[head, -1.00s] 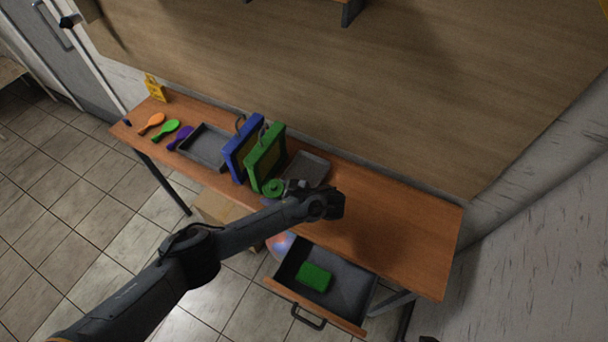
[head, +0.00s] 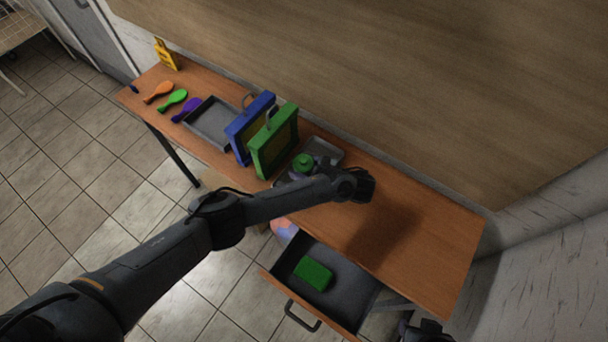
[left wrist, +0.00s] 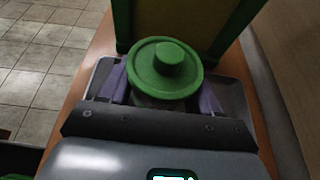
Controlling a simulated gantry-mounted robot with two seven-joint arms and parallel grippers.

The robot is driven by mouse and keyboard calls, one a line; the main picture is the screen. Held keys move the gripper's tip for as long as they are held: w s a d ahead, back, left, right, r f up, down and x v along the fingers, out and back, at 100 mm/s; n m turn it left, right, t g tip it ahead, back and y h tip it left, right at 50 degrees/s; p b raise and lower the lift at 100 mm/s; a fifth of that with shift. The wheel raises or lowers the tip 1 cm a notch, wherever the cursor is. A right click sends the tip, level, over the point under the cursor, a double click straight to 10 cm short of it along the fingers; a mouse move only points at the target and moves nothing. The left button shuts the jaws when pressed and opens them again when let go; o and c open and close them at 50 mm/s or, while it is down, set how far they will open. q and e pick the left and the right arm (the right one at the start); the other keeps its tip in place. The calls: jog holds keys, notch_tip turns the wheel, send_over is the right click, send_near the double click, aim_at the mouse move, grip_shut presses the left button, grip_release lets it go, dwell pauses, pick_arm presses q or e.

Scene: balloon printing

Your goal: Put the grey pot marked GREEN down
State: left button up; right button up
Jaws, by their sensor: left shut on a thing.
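The grey pot has a green lid with a round knob; the lid (left wrist: 165,66) fills the middle of the left wrist view and hides most of the pot's body. In the head view the pot's green lid (head: 303,162) shows beside the green frame, over the near part of a grey tray (head: 325,150). My left gripper (head: 296,172) is shut on the pot, with a finger on each side below the lid. I cannot tell whether the pot touches the tray. The mark on the pot is not readable. My right gripper is not clearly in view.
A green frame (head: 273,146) and a blue frame (head: 243,128) stand upright just left of the pot. Another grey tray (head: 212,122) and orange, green and purple balloons lie further left. An open drawer (head: 345,285) holds a green block (head: 313,273). The right tabletop is clear.

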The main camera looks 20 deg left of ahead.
pick_arm(q)
notch_tip(320, 180, down, 4)
jog(key=b, duration=0.2)
jog(key=shift+r+b, duration=0.15)
jog(key=shift+b, duration=0.15)
jog(key=o, duration=1.4)
jog(key=shift+o, duration=0.2)
